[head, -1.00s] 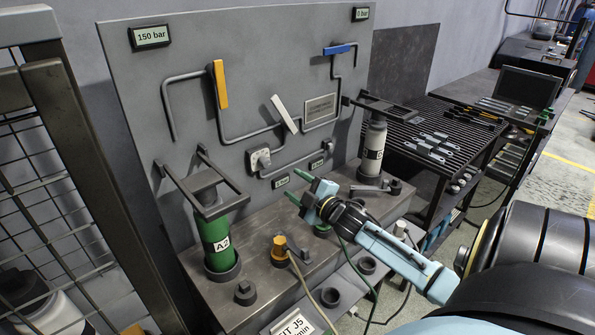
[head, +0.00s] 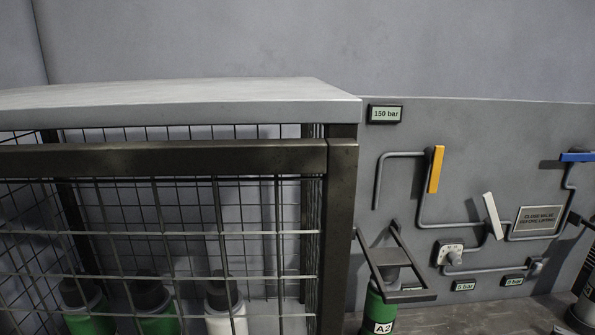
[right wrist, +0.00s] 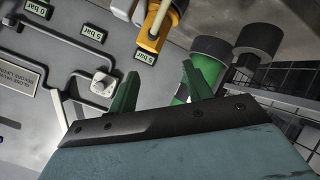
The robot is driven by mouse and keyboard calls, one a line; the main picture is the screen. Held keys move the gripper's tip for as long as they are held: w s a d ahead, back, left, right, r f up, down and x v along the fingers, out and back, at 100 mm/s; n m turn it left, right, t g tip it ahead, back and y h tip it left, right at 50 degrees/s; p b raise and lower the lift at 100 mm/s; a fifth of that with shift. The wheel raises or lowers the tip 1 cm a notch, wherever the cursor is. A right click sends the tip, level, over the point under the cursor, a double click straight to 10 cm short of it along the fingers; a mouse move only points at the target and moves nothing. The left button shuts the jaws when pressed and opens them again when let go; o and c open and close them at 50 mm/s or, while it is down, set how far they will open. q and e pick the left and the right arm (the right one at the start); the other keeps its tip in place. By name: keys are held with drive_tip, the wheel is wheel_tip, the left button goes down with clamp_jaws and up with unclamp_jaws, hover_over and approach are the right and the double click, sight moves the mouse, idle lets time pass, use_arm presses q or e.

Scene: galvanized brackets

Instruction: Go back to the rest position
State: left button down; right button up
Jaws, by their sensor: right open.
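My right gripper (right wrist: 165,78) shows in the right wrist view with its two green fingers apart and nothing seen between them. A yellow-orange hose connector (right wrist: 152,38) is beyond the fingertips, near the panel, apart from them as far as I can tell. Neither of my grippers shows in the head view now. There the grey panel (head: 480,125) carries a yellow lever (head: 436,170), a white lever (head: 492,215) and a blue lever (head: 577,157). The green cylinder A2 (head: 378,312) stands upright in front of the panel, under an open bracket (head: 395,265).
A wire-mesh cage (head: 338,220) with a pale top (head: 180,98) fills the left of the head view. Green and white cylinders (head: 228,322) stand inside it. In the wrist view, a green cylinder with a dark end (right wrist: 210,48) is right of the connector.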

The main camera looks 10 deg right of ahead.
drive_tip(key=s+a+m+g+y, duration=0.35)
drive_tip(key=s+a+g, duration=0.55)
drive_tip(key=s+a, duration=0.9)
drive_tip(key=s+d+f+b, duration=0.1)
drive_tip(key=s+f, duration=0.1)
drive_tip(key=f, duration=1.2)
drive_tip(key=s+d+f+b, duration=0.1)
drive_tip(key=s+f, duration=0.1)
drive_tip(key=f, duration=1.2)
drive_tip(key=s+d+f+g+h, duration=0.1)
drive_tip(key=s+d+f+g, duration=0.1)
drive_tip(key=s+f, duration=1.3)
drive_tip(key=shift+s+d+b, duration=0.4)
drive_tip(key=shift+d, duration=0.05)
